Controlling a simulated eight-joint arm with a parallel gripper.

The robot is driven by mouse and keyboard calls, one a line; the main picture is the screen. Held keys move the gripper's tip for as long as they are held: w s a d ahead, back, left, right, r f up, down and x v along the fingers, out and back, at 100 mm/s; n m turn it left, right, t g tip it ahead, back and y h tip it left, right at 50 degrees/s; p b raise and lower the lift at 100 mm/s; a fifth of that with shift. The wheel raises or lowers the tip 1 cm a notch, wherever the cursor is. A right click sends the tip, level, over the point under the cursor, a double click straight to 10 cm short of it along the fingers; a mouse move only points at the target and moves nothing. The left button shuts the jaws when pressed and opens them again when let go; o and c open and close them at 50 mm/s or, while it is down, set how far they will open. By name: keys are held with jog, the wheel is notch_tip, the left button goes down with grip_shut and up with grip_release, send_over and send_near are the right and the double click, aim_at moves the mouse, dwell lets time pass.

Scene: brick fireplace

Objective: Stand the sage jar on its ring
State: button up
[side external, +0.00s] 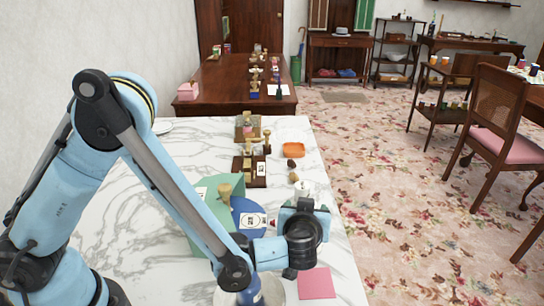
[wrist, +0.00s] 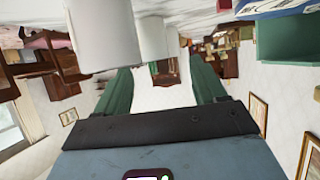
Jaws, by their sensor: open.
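My gripper (side external: 304,204) is over the right part of the marble table in the side view, and its fingertips are hard to make out there. In the wrist view my gripper (wrist: 163,78) shows two green fingers spread apart. A pale area shows between them, and I see nothing clearly held. I cannot tell whether either is the sage jar. A small white labelled object (side external: 254,220) lies by the blue disc (side external: 240,206), left of my gripper. I cannot identify the ring.
A green box (side external: 207,225) stands left of the disc. A pink square (side external: 317,284) lies at the near right. Wooden stands (side external: 250,170), an orange tray (side external: 294,150) and small brown objects (side external: 291,163) are farther back. The table's left part (side external: 150,220) has bare marble.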

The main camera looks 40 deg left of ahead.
jog(key=v, duration=0.6)
jog(key=shift+s+d+r, duration=0.15)
jog(key=shift+s, duration=0.05)
jog(key=w+g, duration=0.1)
jog(key=w+a+f+g, duration=0.1)
jog(key=w+g, duration=0.1)
jog(key=shift+w+a+f+g+h, duration=0.15)
jog(key=shift+w+f+g+h, duration=0.15)
jog(key=shift+w, duration=0.1)
jog(key=w+g, duration=0.1)
jog(key=a+g+h, duration=0.1)
jog(key=w+g, duration=0.1)
jog(key=shift+w+a+r, duration=0.2)
jog(key=shift+w+r, duration=0.1)
jog(key=w+a+r+g+h, duration=0.3)
jog(key=r+g+h, duration=0.1)
jog(key=r+h, duration=0.25)
jog(key=shift+m+y, duration=0.4)
jog(key=shift+y, duration=0.05)
jog(key=f, duration=1.1)
jog(key=shift+s+d+f, duration=0.2)
jog(key=shift+d+f, duration=0.05)
jog(key=shift+f, duration=0.05)
jog(key=c, duration=1.2)
jog(key=shift+r, duration=0.15)
jog(key=shift+c, duration=0.2)
